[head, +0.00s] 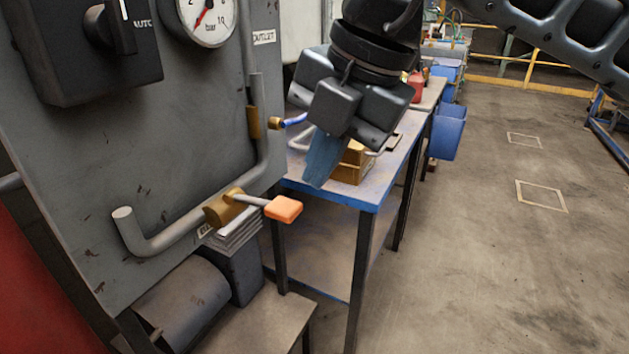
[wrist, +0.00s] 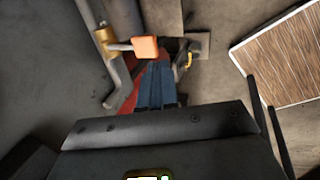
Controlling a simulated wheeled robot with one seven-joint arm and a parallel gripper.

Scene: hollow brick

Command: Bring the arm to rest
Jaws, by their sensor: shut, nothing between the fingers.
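My gripper (head: 320,160) hangs from my arm at the upper middle of the head view, its blue fingers pointing down. The fingers are together with nothing between them. In the wrist view my gripper (wrist: 157,75) shows as blue fingers close together. In the head view it appears in front of the blue-edged table, apart from the orange valve handle (head: 283,209) at its lower left. That orange handle also shows in the wrist view (wrist: 145,47), just beyond the fingertips.
A grey panel (head: 120,150) with a gauge (head: 207,15), a black knob (head: 110,28), pipes and a blue-handled valve (head: 293,120) stands at left. A blue-edged table (head: 368,194) carries a brown block (head: 351,170). Open floor (head: 480,260) lies at right.

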